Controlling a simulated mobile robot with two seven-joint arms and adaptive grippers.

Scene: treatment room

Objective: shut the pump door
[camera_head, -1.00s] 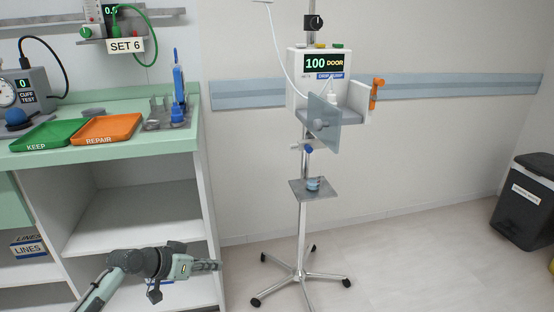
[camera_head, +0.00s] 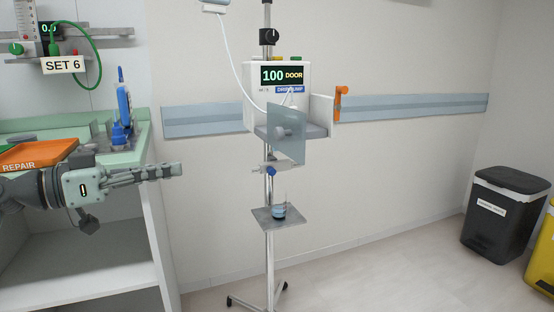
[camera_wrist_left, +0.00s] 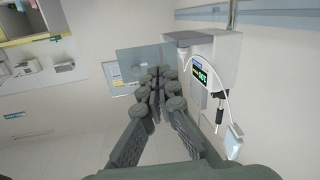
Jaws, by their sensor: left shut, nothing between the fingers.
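The drip pump (camera_head: 262,75) is a white box on a pole, its display reading "100 DOOR". In the left wrist view the shut fingers (camera_wrist_left: 157,75) overlap the door panel (camera_wrist_left: 135,62), with the pump (camera_wrist_left: 222,65) to the right. My right gripper is not in view.
An orange lever (camera_head: 341,97) is at the pump's right. A small shelf (camera_head: 291,218) on the pole holds a blue cup. The green counter (camera_head: 125,155) with an orange tray (camera_head: 40,153) is at left. A black bin (camera_head: 505,215) stands far right.

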